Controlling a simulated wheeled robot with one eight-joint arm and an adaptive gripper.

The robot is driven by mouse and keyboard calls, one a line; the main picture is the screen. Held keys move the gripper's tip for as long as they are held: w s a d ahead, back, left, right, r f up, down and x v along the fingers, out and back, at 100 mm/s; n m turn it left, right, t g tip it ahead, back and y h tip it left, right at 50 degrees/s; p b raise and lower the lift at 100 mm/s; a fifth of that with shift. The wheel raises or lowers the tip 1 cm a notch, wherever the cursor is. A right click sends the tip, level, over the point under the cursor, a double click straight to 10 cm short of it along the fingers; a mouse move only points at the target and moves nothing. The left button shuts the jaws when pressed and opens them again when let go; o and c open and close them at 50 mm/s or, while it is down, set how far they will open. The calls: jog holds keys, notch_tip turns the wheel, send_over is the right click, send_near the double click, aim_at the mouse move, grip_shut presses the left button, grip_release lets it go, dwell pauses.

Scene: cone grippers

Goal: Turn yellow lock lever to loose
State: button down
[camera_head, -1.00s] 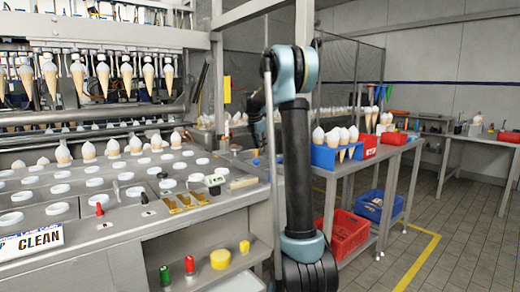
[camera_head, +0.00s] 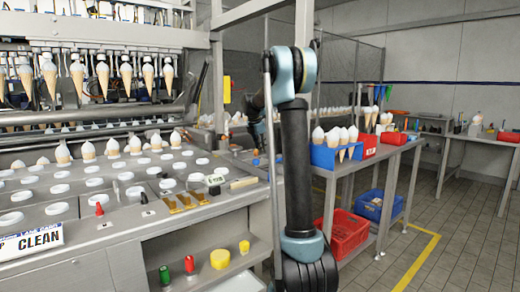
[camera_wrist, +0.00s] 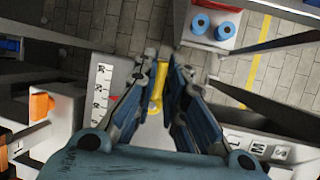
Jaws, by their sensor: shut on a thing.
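The yellow lock lever (camera_wrist: 157,94) shows in the wrist view as a narrow yellow piece between the fingers of my gripper (camera_wrist: 163,62). The fingers are close together around it, and my gripper is shut on it. Parts of the lever are hidden by the fingers, so its exact angle is hard to tell. In the head view my gripper is hidden behind my own arm, and I cannot make out the lever there.
The machine counter with white round lids (camera_head: 92,183) and cones fills the left. A blue cone holder (camera_head: 325,157) stands on the side table. Red (camera_head: 348,232) and blue (camera_head: 374,206) crates sit below. An orange block (camera_wrist: 41,106) is left in the wrist view.

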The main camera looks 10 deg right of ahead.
jog(key=m, duration=0.2)
jog(key=s+m+g+h, duration=0.1)
jog(key=m, duration=0.2)
jog(key=shift+g, duration=0.3)
jog(key=m, duration=0.2)
jog(key=s+m+g+h, duration=0.1)
jog(key=m, duration=0.1)
jog(key=shift+a+g, duration=0.15)
jog(key=shift+g, duration=0.15)
jog(key=m, duration=0.1)
jog(key=m+g, duration=0.1)
jog(key=m, duration=0.1)
jog(key=m+g, duration=0.1)
jog(key=shift+s+a+m, duration=0.3)
jog(key=shift+s, duration=0.1)
jog(key=shift+s+a+m+g+y, duration=0.15)
jog(key=shift+m+g, duration=0.15)
jog(key=shift+m, duration=0.5)
jog(key=shift+s+a+m+g+y, duration=0.15)
jog(key=shift+m+g, duration=0.15)
jog(key=shift+m, duration=0.5)
jog(key=c, duration=1.9)
grip_release()
jog(key=shift+r, duration=0.1)
